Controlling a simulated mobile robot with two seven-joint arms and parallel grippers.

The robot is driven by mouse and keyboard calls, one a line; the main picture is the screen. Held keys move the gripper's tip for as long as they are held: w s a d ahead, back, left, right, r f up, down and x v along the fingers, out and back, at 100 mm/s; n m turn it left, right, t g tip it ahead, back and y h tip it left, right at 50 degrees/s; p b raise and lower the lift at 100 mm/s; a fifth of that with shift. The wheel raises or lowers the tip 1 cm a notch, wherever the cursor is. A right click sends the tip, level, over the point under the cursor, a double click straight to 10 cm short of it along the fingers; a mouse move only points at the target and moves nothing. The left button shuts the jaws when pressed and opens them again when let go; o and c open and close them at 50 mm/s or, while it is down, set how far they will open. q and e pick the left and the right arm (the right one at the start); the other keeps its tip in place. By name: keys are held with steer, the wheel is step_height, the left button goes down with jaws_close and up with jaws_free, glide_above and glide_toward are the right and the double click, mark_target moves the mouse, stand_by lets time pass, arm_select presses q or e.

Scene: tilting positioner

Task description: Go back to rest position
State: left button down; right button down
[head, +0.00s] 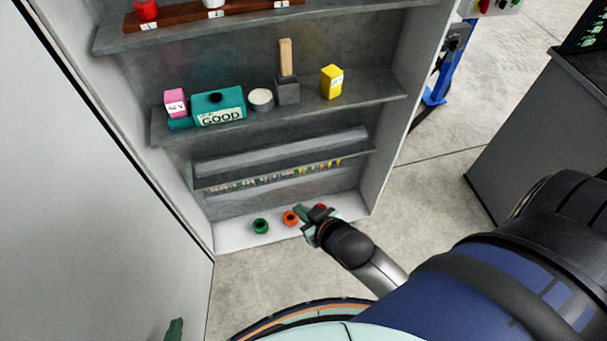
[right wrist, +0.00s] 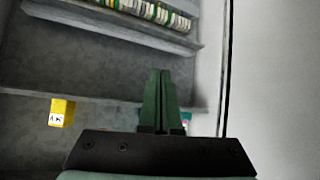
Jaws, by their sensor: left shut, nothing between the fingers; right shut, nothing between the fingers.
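My right gripper (head: 308,222) reaches to the bottom shelf of the grey cabinet in the head view. It is beside an orange roll (head: 290,218) and in front of a red one (head: 320,208), partly hiding the red one. I cannot tell whether it touches them. In the right wrist view its green fingers (right wrist: 160,100) are together with nothing between them. My left gripper (head: 174,329) shows only as green fingertips at the bottom edge of the head view, shut and empty, in front of the white panel on the left.
The cabinet's bottom shelf (head: 235,238) also holds a green roll (head: 260,226). Above are a row of small coloured items (head: 275,177), a teal box (head: 219,106), a pink box (head: 175,102) and a yellow box (head: 331,82).

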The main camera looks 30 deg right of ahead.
stand_by(0.3)
steer(key=s+a+f+g+y, duration=0.1)
steer(key=s+a+f, duration=0.1)
steer(key=s+f, duration=0.3)
steer(key=s, duration=0.3)
steer(key=shift+s+f+n+y, duration=0.2)
steer(key=shift+f+n+y, duration=0.1)
steer(key=shift+f+y, duration=0.1)
